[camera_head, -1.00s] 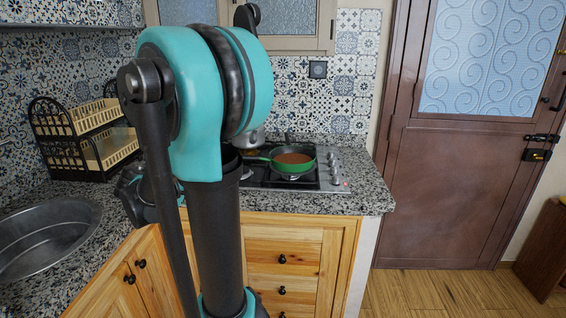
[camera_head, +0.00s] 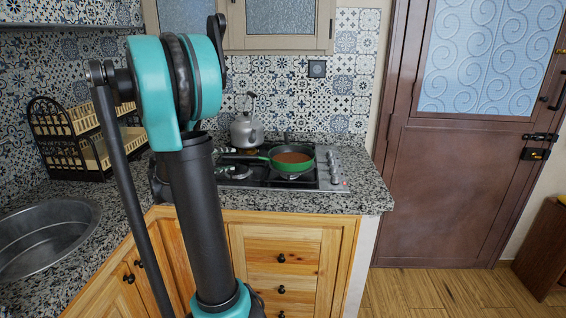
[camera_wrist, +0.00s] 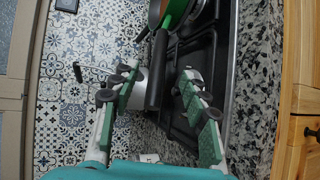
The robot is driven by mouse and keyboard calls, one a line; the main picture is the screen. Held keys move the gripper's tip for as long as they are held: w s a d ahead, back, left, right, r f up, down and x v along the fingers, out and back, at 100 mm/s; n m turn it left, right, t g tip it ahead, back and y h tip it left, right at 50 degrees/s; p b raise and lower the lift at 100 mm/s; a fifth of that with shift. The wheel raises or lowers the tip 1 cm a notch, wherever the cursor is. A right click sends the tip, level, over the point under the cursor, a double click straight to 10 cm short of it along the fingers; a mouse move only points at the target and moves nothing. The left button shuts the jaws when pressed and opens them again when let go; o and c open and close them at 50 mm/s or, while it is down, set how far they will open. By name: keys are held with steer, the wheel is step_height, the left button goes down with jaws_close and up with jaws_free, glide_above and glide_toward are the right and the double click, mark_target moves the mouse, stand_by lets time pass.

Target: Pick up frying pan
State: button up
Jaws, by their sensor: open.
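The frying pan (camera_head: 290,159) is green outside with a brown inside and sits on the stove in the head view. Its handle points left. In the wrist view, part of the pan (camera_wrist: 175,13) shows at the top edge, and its dark handle (camera_wrist: 158,65) runs down between my fingers. My gripper (camera_wrist: 155,73) is open, with one green-padded finger on each side of the handle and gaps visible. In the head view my gripper (camera_head: 230,160) is at the handle's left end, its wrist partly hidden behind my arm.
A grey kettle (camera_head: 246,131) stands behind and left of the pan. The stove (camera_head: 325,181) is set in a speckled counter (camera_head: 366,190) against a tiled wall. A dish rack (camera_head: 72,160) and metal basin (camera_head: 45,235) are at left. Wooden drawers (camera_head: 280,245) are below.

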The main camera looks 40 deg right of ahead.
mark_target(235, 158)
steer(key=shift+w+x, duration=0.1)
steer(key=shift+x, duration=1.45)
steer(key=shift+w+x, duration=0.15)
steer(key=shift+x, duration=1.4)
steer(key=shift+r, duration=0.1)
jaws_close()
